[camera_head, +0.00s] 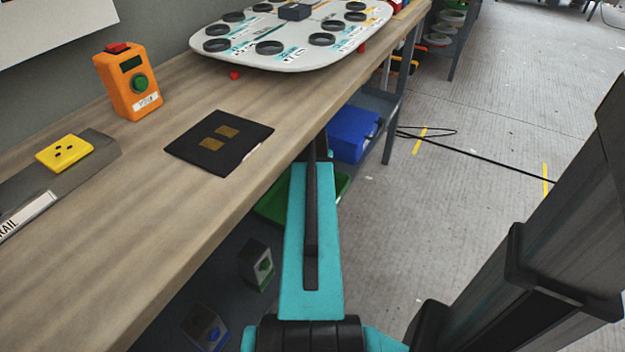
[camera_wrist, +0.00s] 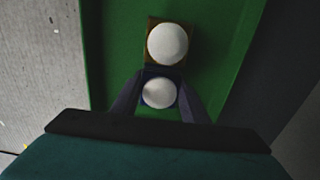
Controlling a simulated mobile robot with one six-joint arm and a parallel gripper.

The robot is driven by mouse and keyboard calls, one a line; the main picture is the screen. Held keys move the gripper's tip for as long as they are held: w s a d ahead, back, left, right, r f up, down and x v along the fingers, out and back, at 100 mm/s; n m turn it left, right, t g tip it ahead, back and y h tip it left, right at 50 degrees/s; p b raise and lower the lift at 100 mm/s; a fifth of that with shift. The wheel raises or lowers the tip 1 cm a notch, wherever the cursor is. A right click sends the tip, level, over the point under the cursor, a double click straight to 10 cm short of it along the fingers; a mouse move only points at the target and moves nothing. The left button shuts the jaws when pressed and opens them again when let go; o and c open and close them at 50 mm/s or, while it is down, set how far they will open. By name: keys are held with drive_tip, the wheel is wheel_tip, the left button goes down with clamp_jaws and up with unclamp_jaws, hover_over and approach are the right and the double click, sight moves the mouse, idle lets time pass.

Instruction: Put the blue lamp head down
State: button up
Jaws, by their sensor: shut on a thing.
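The blue lamp head (camera_wrist: 158,93), a white dome on a dark blue square base, sits between the fingers of my gripper (camera_wrist: 160,80) in the wrist view. The gripper is shut on it. A similar lamp head with a brownish-yellow base (camera_wrist: 168,43) lies just beyond it, very close or touching. Both appear over the floor of a green tray (camera_wrist: 115,35). The gap between the blue lamp head and the tray floor cannot be judged. In the head view my arm reaches down beside the bench, and my gripper and the lamp heads are hidden.
In the head view the green tray (camera_head: 342,187) is partly visible below the wooden bench (camera_head: 150,225). A blue bin (camera_head: 355,133) stands beyond it on the lower shelf. Two grey boxes with buttons (camera_head: 256,264) are below the bench. A black cable crosses the floor at right.

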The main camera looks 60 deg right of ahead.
drive_tip(key=shift+f, duration=0.1)
drive_tip(key=o, duration=1.4)
drive_tip(key=shift+r+p, duration=0.9)
drive_tip(key=shift+r, duration=3.25)
